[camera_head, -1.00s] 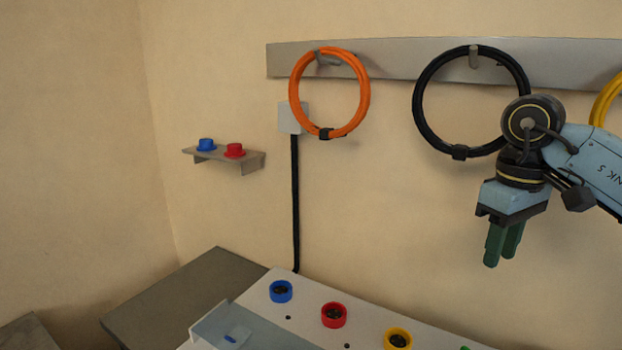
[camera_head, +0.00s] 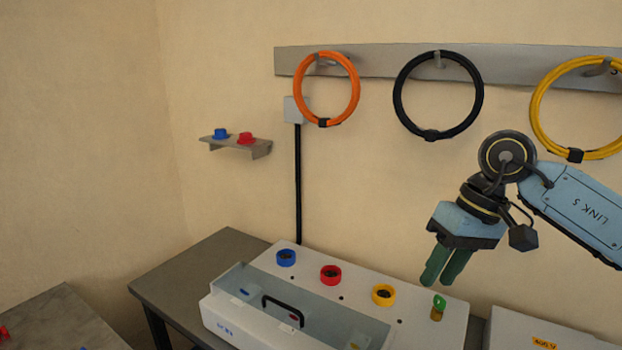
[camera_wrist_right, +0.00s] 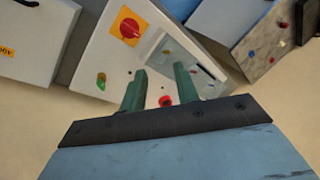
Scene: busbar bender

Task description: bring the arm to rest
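My right gripper (camera_head: 440,278) hangs from the arm that comes in from the right, fingers pointing down. It is over the right part of the white machine (camera_head: 222,318), near a green knob (camera_head: 439,303). In the right wrist view, its two green fingers (camera_wrist_right: 158,78) are apart with nothing between them, so it is open and empty. The same view shows the machine's panel with a red rotary switch on a yellow plate (camera_wrist_right: 129,26) and the green knob (camera_wrist_right: 101,81) beyond the fingers. My left gripper is not in view.
Orange (camera_head: 357,92), black (camera_head: 398,92) and yellow (camera_head: 535,112) cable coils hang on a wall rail. A small shelf (camera_head: 262,150) holds blue and red caps. The machine has blue (camera_head: 286,258), red (camera_head: 330,275) and yellow (camera_head: 383,295) rings and a clear cover with a black handle (camera_head: 283,308).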

